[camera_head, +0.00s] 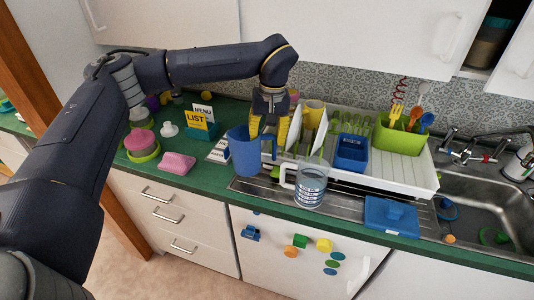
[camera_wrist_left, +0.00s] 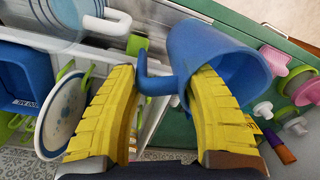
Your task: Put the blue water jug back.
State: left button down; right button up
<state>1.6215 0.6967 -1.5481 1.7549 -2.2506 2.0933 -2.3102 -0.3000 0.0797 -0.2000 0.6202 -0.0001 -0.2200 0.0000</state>
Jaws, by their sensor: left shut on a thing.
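The blue water jug (camera_head: 243,153) is at the front of the green counter, left of the dish rack, and looks about upright. My left gripper (camera_head: 268,136) reaches down from above, shut on the jug's handle on its right side. In the left wrist view the blue jug (camera_wrist_left: 203,52) has its handle between the yellow fingers of the gripper (camera_wrist_left: 163,88). I cannot tell whether the jug's base touches the counter. My right gripper is not in view.
A clear measuring jug (camera_head: 310,188) stands close to the right. Behind it is the white dish rack (camera_head: 425,180) with plates and a blue container (camera_head: 351,152). Left are a pink sponge (camera_head: 177,163) and a yellow LIST card (camera_head: 196,121). A sink (camera_head: 485,205) is far right.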

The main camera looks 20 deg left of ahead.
pick_arm(q)
jog(key=shift+f, duration=3.25)
jog(key=c, duration=0.7)
grip_release()
jog(key=shift+f, duration=0.1)
jog(key=shift+o, duration=0.2)
jog(key=r, duration=0.8)
jog(key=d+r, duration=0.1)
jog(key=r, duration=0.4)
jog(key=shift+w, duration=0.15)
jog(key=s+d, duration=0.2)
jog(key=s, duration=0.5)
jog(key=s+d, duration=0.3)
jog(key=s, duration=0.5)
jog(key=shift+d, duration=0.25)
